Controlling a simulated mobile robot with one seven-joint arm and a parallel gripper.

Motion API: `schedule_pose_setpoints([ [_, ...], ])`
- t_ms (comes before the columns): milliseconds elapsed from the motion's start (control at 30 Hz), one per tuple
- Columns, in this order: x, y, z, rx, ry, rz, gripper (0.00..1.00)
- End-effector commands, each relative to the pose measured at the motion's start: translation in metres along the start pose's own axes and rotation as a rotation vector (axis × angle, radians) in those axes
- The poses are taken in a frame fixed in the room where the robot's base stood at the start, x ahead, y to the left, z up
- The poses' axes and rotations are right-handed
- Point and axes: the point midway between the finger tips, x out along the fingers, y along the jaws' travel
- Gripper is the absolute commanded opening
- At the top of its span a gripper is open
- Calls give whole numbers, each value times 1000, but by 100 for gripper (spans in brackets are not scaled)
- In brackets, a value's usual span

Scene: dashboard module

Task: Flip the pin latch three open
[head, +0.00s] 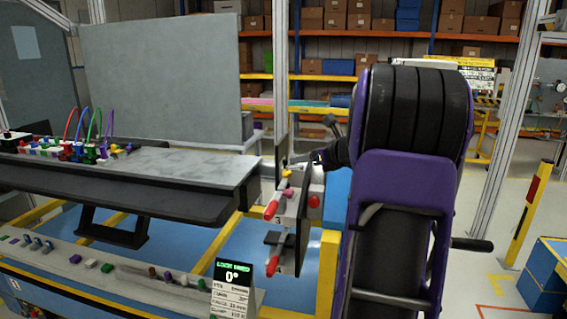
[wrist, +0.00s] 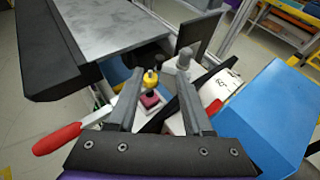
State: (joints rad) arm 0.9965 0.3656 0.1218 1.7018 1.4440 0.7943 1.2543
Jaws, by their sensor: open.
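My gripper (wrist: 162,75) is open in the wrist view, its two grey fingers pointing away from me. A yellow knob (wrist: 150,78) on a dark red block (wrist: 150,99) shows between the fingers, nearer the left one. A rounded grey post (wrist: 183,60) stands just beyond the right fingertip. A red-handled lever (wrist: 58,138) sticks out at lower left. In the head view, red handles (head: 271,210) and a pink knob (head: 289,192) sit on the module at the bench's right end. My gripper (head: 318,157) is just above it, partly hidden. I cannot tell which part is pin latch three.
A grey-topped bench (head: 190,168) extends left of the module, with coloured cables and connectors at its far left. A small display sign (head: 232,288) reads 0° at the front. A blue box surface (wrist: 265,115) lies right of my gripper in the wrist view.

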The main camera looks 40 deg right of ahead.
Motion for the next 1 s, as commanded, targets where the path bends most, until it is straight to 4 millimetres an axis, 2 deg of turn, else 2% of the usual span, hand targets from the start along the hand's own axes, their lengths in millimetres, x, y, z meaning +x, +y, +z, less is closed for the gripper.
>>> schedule_pose_setpoints([
  [100, 27, 1, -2, 0, 1, 4, 50],
  [300, 66, 1, -2, -2, 2, 3, 50],
  [500, 89, 1, -1, -3, 2, 2, 50],
  [867, 95, 1, -1, -3, 2, 0, 50],
  [900, 95, 1, -1, -3, 2, 0, 49],
  [1000, 94, 1, -1, -3, 2, 0, 31],
])
